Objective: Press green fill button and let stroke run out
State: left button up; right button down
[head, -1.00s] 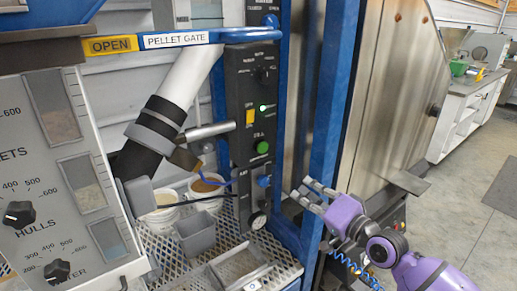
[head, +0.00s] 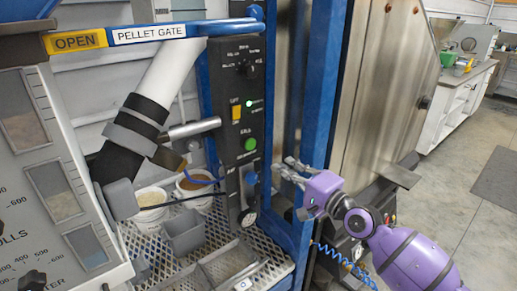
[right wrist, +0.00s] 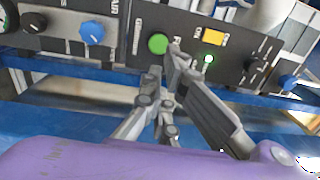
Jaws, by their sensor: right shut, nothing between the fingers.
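The green fill button (head: 250,144) is a round green cap on the black control panel (head: 236,182), below a yellow switch and a small lit green lamp. It also shows in the right wrist view (right wrist: 158,43). My right gripper (head: 287,165) is shut and empty, to the right of the panel and a little lower than the button in the head view. In the right wrist view its fingertips (right wrist: 172,55) point at the panel and appear just beside the button; I cannot tell the gap to it. My left gripper is not in view.
A blue upright post (head: 322,100) stands right of the panel, close to my right gripper. A blue knob (head: 251,178) sits below the button. The pellet gate bar (head: 180,31) crosses above. White buckets (head: 152,198) and a grey bin (head: 183,233) stand on the mesh shelf.

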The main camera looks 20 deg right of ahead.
aim_at(252, 144)
jog(key=x, duration=1.2)
jog(key=shift+w, duration=0.15)
